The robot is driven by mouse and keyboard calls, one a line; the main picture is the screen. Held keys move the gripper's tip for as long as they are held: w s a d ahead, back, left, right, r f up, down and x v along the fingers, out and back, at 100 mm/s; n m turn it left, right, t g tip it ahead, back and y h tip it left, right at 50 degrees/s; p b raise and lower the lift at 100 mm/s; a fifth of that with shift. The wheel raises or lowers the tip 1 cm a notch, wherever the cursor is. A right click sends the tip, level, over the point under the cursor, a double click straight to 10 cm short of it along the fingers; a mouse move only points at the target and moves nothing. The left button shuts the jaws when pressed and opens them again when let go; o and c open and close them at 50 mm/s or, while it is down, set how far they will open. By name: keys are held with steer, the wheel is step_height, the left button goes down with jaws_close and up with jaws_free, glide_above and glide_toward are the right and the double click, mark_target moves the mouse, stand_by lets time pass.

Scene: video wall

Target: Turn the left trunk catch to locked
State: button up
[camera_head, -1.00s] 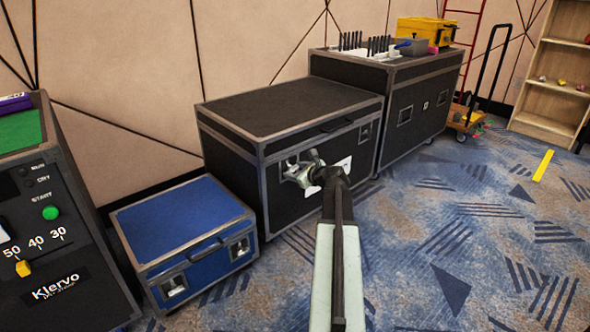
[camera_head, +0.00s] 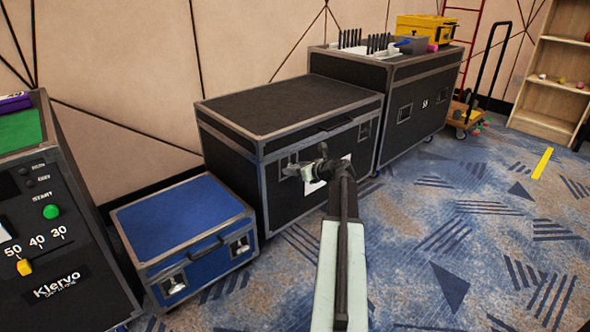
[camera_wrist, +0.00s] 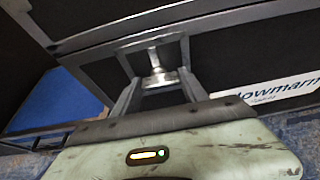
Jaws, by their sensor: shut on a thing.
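The black trunk (camera_head: 315,150) with grey metal edges stands in the middle of the head view, lid closed. Its left catch (camera_wrist: 156,65) is a small bright metal piece in a recessed plate on the trunk front, seen between my fingers in the wrist view. My gripper (camera_head: 297,171) is at that plate and shut on the catch. The fingers also show in the wrist view (camera_wrist: 158,84). In the head view my gripper and wrist partly cover the catch, so its exact angle is unclear there. The right catch (camera_head: 365,130) is uncovered on the same front.
A blue trunk (camera_head: 180,222) stands close on the left, a taller black case (camera_head: 425,98) on the right. A white label (camera_wrist: 268,95) is on the trunk front beside my gripper. The patterned carpet (camera_head: 450,235) at front right is clear.

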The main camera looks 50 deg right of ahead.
steer(key=shift+a, duration=0.1)
steer(key=o, duration=1.4)
steer(key=p+v, duration=0.3)
steer(key=v, duration=0.4)
steer(key=shift+s+r, duration=0.1)
steer(key=shift+s, duration=0.3)
